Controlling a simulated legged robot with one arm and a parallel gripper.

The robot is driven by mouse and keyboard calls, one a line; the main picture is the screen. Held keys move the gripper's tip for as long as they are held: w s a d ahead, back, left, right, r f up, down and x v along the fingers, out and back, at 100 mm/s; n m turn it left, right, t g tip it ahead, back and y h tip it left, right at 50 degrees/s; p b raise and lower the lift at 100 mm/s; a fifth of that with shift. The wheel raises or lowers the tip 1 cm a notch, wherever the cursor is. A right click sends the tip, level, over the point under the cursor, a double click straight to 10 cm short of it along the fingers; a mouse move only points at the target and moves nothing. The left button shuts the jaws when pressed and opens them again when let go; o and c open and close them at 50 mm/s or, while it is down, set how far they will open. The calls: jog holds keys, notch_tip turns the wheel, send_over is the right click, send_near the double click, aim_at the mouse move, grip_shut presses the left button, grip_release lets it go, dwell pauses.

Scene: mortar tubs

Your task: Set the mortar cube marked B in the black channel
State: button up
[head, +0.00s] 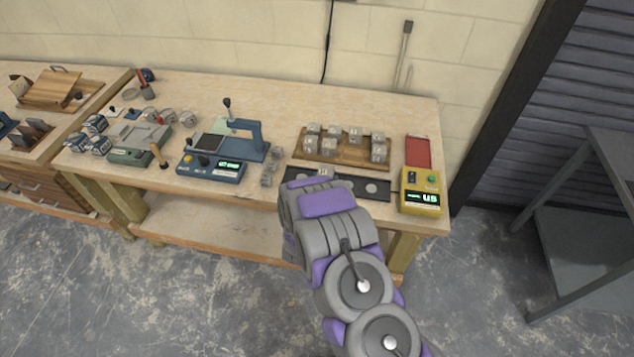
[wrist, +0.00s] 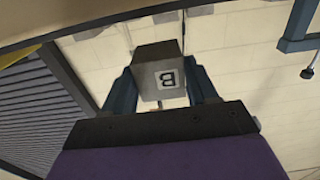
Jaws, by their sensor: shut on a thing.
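My gripper (wrist: 163,97) is shut on a grey mortar cube marked B (wrist: 168,78). The wrist view shows the cube between the two dark fingers, with its B label upside down. In the head view my arm hides most of the gripper. A grey cube top (head: 325,172), which looks like the held one, shows just beyond my wrist. It is over or in the left part of the black channel (head: 357,187). I cannot tell whether it touches the channel. The channel lies along the bench's front edge and has pale round spots.
A wooden board (head: 347,162) with several cubes lies just behind the channel. A yellow meter (head: 421,191) and a red pad (head: 418,152) are to the right. Loose cubes (head: 267,180) and a blue tester (head: 212,168) are to the left.

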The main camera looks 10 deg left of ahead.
jog(key=w+a, duration=0.1)
jog(key=w, duration=0.1)
jog(key=w+a, duration=0.1)
jog(key=shift+w+a+f, duration=0.15)
jog(key=shift+a+f, duration=0.1)
jog(key=shift+a, duration=0.1)
jog(key=shift+f+b, duration=0.6)
jog(key=shift+f, duration=1.25)
jog(key=shift+r, duration=0.1)
jog(key=o, duration=1.4)
jog(key=shift+c, duration=0.2)
jog(key=s+p, duration=0.1)
jog(key=s, duration=1.1)
jog(key=shift+a, duration=0.2)
